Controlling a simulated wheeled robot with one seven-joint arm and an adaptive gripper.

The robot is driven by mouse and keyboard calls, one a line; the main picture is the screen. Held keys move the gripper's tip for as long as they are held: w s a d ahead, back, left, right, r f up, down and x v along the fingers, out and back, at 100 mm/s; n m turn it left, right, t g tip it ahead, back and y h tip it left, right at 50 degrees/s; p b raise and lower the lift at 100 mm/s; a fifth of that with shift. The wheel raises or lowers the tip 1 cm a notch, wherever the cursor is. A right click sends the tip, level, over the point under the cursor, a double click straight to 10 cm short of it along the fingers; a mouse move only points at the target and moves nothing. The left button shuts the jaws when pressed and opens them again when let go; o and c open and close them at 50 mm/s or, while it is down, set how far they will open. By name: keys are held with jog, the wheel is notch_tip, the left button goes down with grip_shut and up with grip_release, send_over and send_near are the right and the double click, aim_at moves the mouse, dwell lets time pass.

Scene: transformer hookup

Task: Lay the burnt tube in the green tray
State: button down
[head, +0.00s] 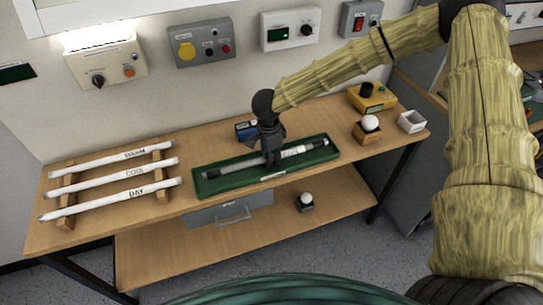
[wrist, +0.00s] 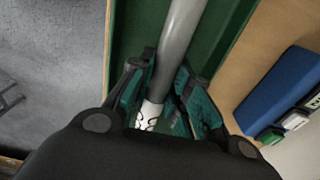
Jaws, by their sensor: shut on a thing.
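The burnt tube (head: 298,150), white with grey, darkened stretches, lies lengthwise over the green tray (head: 327,156) on the bench in the head view. My gripper (head: 271,158) reaches down from above and is shut around the tube near its middle. In the wrist view my gripper (wrist: 158,112) has its fingers on both sides of the tube (wrist: 180,40), which is grey beyond a white, black-marked part. The green tray (wrist: 222,45) shows behind the tube there. I cannot tell whether the tube touches the tray floor.
A wooden rack (head: 163,190) with three white tubes marked WARM, COOL and DAY stands at left. A blue box (head: 246,130) sits just behind the tray. A yellow box (head: 372,98), a white bulb on a wooden block (head: 367,131) and a white open box (head: 411,122) stand at right.

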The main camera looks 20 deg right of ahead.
jog(key=shift+f, duration=0.3)
dwell(0.4)
jog(key=c, duration=1.3)
grip_release()
jog(key=shift+o, duration=0.2)
jog(key=shift+r, duration=0.1)
